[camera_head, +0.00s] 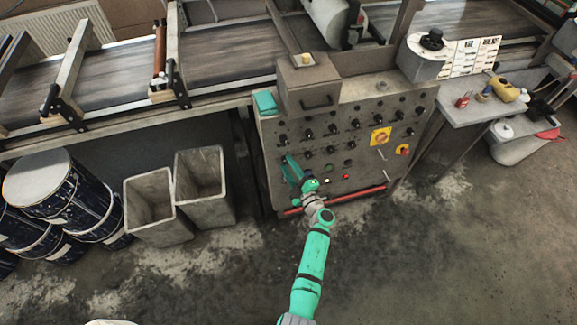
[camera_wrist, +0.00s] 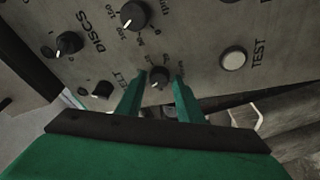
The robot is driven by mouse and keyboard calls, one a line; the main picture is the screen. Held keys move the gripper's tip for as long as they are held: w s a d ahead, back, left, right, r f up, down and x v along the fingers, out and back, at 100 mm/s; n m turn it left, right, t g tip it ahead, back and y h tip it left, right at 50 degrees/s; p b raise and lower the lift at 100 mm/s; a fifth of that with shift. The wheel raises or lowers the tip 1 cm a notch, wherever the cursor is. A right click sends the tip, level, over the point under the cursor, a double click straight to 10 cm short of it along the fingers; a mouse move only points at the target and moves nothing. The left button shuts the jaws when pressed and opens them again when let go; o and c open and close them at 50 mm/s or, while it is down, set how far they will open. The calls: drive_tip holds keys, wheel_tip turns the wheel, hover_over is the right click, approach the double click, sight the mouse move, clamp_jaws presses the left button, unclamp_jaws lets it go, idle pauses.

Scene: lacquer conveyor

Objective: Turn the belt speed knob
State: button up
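The grey control panel (camera_head: 345,125) carries rows of black knobs in the head view. My gripper (camera_head: 293,172) is at its lower left face and hides part of it. In the wrist view, a small black knob (camera_wrist: 158,79) with a pale pointer mark lies between the green fingertips of my gripper (camera_wrist: 161,82). The fingers stand open on either side of it, with a narrow gap visible; contact cannot be told. The lettering BELT (camera_wrist: 123,81) is just left of this knob, between it and another small black knob (camera_wrist: 103,90).
Larger black knobs (camera_wrist: 134,15) and (camera_wrist: 67,44), near the lettering DISCS, and a white TEST button (camera_wrist: 233,60) are close by. A red rail (camera_head: 350,198) crosses the panel's foot. Grey bins (camera_head: 150,205) and drums (camera_head: 68,195) stand left; floor at right is clear.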

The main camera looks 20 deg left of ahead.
drive_tip(key=v, duration=1)
drive_tip(key=shift+s+d, duration=0.25)
drive_tip(key=shift+d, duration=0.05)
drive_tip(key=shift+r, duration=0.1)
drive_tip(key=s+d+r+m+t+h, duration=0.1)
drive_tip(key=s+d+r+m+h, duration=0.3)
drive_tip(key=s, duration=0.8)
drive_tip(key=s+d+r+m+h, duration=0.3)
drive_tip(key=s+r+m, duration=0.5)
drive_tip(key=s, duration=0.5)
drive_tip(key=s+d+r+m+t+h, duration=0.1)
drive_tip(key=s+d+r+m+h, duration=0.3)
drive_tip(key=s+m, duration=0.5)
drive_tip(key=s+r+h, duration=0.2)
drive_tip(key=s+r, duration=0.1)
drive_tip(key=s, duration=0.1)
drive_tip(key=shift+d+m+t, duration=0.3)
drive_tip(key=shift+d+m, duration=0.05)
drive_tip(key=shift+m, duration=0.05)
